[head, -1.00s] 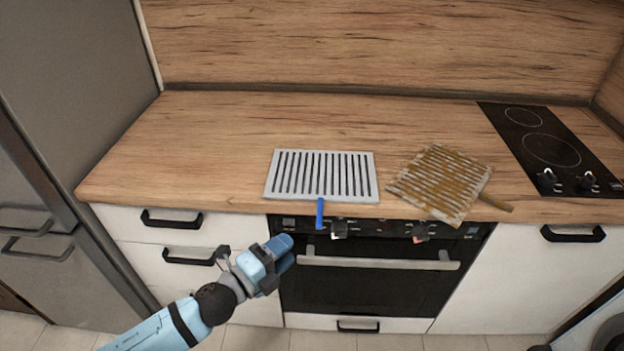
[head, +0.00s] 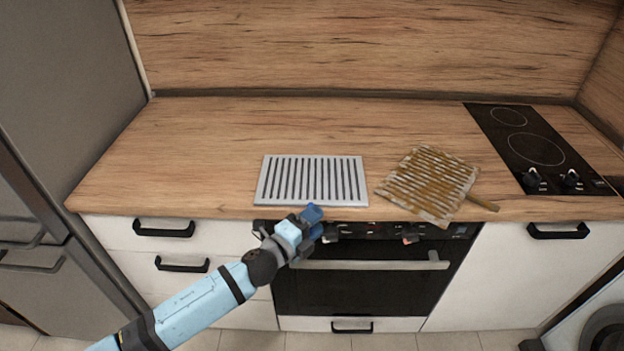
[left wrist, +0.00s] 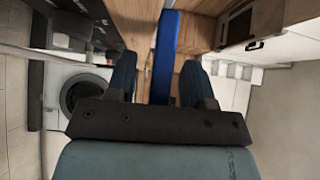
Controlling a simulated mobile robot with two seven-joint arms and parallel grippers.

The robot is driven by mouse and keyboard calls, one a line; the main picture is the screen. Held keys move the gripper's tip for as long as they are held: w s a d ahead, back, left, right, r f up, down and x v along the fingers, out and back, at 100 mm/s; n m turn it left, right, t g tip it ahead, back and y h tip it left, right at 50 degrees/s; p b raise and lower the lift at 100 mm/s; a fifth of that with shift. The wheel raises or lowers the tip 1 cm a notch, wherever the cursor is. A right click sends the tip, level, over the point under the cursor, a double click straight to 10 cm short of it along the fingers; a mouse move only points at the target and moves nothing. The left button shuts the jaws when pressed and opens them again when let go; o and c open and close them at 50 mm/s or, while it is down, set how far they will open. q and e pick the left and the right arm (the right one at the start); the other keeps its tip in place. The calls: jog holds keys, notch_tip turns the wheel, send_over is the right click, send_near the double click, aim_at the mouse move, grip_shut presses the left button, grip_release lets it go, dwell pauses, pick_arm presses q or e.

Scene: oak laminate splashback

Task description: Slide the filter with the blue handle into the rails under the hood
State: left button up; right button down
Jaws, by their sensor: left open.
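The clean grey slotted filter (head: 312,181) lies flat on the wooden counter, near its front edge. Its blue handle (left wrist: 164,55) shows in the left wrist view, running between the two fingers with gaps on both sides. In the head view the handle is mostly hidden behind my left gripper (head: 314,223). The left gripper (left wrist: 158,85) is open, around the handle and not closed on it, at the counter's front edge. The right gripper is not in view. The hood and its rails are not in view.
A black hob (head: 538,150) is at the far right. The oven (head: 362,285) is below the counter. The left and back of the counter (head: 190,150) are clear.

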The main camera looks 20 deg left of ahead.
pick_arm(q)
grip_shut()
jog(key=shift+r, duration=0.15)
